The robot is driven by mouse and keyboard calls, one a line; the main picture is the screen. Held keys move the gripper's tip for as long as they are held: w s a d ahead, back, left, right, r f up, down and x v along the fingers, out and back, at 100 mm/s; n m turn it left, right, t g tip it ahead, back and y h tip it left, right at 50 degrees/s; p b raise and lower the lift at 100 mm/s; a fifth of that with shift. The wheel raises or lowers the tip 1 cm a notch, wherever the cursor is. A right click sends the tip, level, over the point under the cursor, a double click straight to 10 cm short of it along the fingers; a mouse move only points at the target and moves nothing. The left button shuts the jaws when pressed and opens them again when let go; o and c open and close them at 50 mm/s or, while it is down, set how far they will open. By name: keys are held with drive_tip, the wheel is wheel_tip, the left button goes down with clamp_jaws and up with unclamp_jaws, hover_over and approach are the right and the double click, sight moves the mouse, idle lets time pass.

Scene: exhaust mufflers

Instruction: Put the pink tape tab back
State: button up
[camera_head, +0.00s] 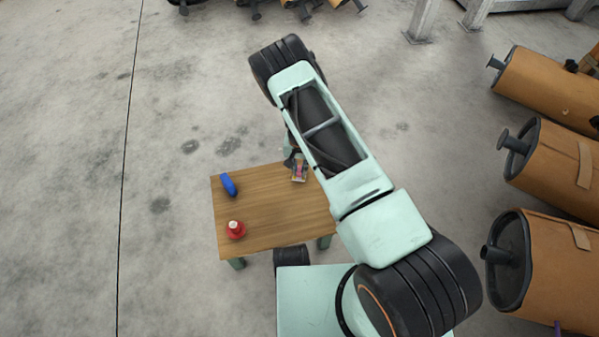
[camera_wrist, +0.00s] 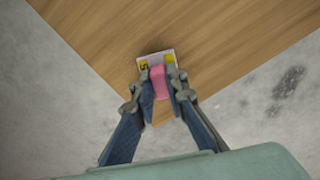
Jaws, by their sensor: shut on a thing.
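The pink tape tab (camera_wrist: 158,82) is between the fingertips of my gripper (camera_wrist: 160,90) in the wrist view, and the gripper is shut on it. Behind it is a small white and yellow card-like piece (camera_wrist: 142,66) with dark marks, near a corner of the wooden table (camera_wrist: 200,30). I cannot tell whether the tab touches that piece. In the head view the small piece (camera_head: 299,171) shows at the table's far right part, beside my gripper, which my arm mostly hides.
A blue object (camera_head: 228,185) lies at the table's left edge (camera_head: 265,240). A red bottle-like item (camera_head: 235,230) stands at the front left. The middle of the tabletop is clear.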

sight(299, 169)
drive_tip(key=shift+f, duration=0.4)
drive_tip(key=shift+f, duration=0.1)
drive_tip(key=shift+f, duration=0.15)
drive_tip(key=o, duration=0.7)
drive_tip(key=shift+o, duration=0.2)
drive_tip(key=shift+r, duration=0.2)
wheel_tip(299, 169, up, 12)
drive_tip(key=p, duration=0.4)
